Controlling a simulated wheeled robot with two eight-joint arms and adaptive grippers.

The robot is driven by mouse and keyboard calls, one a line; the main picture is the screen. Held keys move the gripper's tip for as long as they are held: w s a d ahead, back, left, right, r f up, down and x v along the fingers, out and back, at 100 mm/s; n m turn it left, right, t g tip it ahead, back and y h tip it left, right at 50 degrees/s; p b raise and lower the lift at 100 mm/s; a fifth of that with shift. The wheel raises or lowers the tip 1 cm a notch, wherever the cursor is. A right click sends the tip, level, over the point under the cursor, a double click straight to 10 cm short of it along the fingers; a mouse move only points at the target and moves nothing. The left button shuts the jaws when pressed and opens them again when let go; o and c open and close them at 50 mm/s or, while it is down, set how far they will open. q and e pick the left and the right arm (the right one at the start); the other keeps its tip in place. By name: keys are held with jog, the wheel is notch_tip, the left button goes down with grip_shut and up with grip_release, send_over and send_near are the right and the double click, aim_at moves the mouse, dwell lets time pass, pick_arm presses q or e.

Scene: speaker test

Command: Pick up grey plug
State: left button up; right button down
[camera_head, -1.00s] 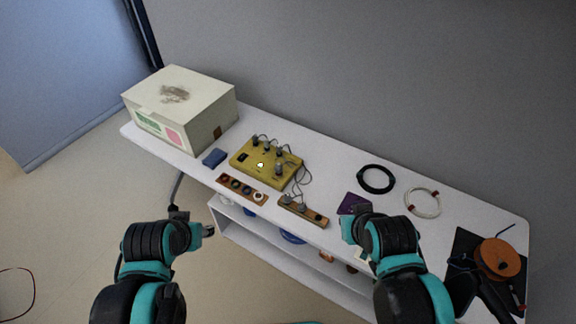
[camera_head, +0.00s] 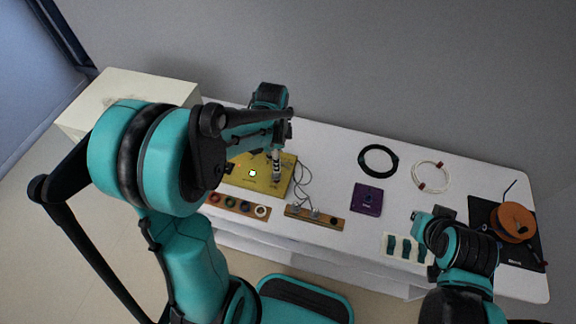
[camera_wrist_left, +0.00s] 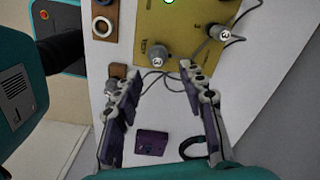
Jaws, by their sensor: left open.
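A grey plug (camera_wrist_left: 158,57) stands on the yellow board (camera_wrist_left: 185,15) in the left wrist view, ahead of the fingertips. A second grey plug (camera_wrist_left: 219,32) sits farther right on the board. Another grey plug (camera_wrist_left: 112,87) is at the wooden strip, partly behind a finger. My left gripper (camera_wrist_left: 160,88) is open and empty, its fingers apart above the table. In the head view my left arm covers much of the yellow board (camera_head: 245,184). Small grey plugs (camera_head: 315,213) stand on the wooden strip (camera_head: 297,212). My right gripper (camera_head: 433,214) is over the table's right part; its jaws are unclear.
A purple box (camera_head: 367,198), a black cable coil (camera_head: 379,161) and a white cable coil (camera_head: 431,176) lie on the white table (camera_head: 335,155). An orange spool (camera_head: 514,222) is at right, a pale box (camera_head: 140,88) at left. Thin cables loop beside the board.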

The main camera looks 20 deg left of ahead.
pick_arm(q)
notch_tip(320, 180, down, 3)
jog(key=shift+s+d+r+b, duration=0.1)
jog(key=shift+b, duration=0.45)
notch_tip(320, 180, down, 5)
jog(key=b, duration=0.2)
jog(key=shift+s+r+b, duration=0.1)
jog(key=shift+b, duration=0.2)
jog(key=shift+a+r, duration=0.1)
jog(key=shift+a, duration=0.1)
jog(key=c, duration=0.9)
jog(key=shift+r, duration=0.25)
notch_tip(320, 180, up, 4)
jog(key=p, duration=0.2)
jog(key=shift+f+p, duration=0.1)
jog(key=shift+p, duration=0.2)
jog(key=d+r+p, duration=0.1)
jog(key=d+r, duration=0.2)
jog(key=d, duration=0.3)
jog(key=w+d+r+p, duration=0.1)
jog(key=d+r+p, duration=0.1)
jog(key=d, duration=0.3)
jog(key=shift+w+d+r, duration=0.25)
jog(key=shift+d+r, duration=0.1)
jog(key=shift+r, duration=0.5)
jog(key=shift+p, duration=0.3)
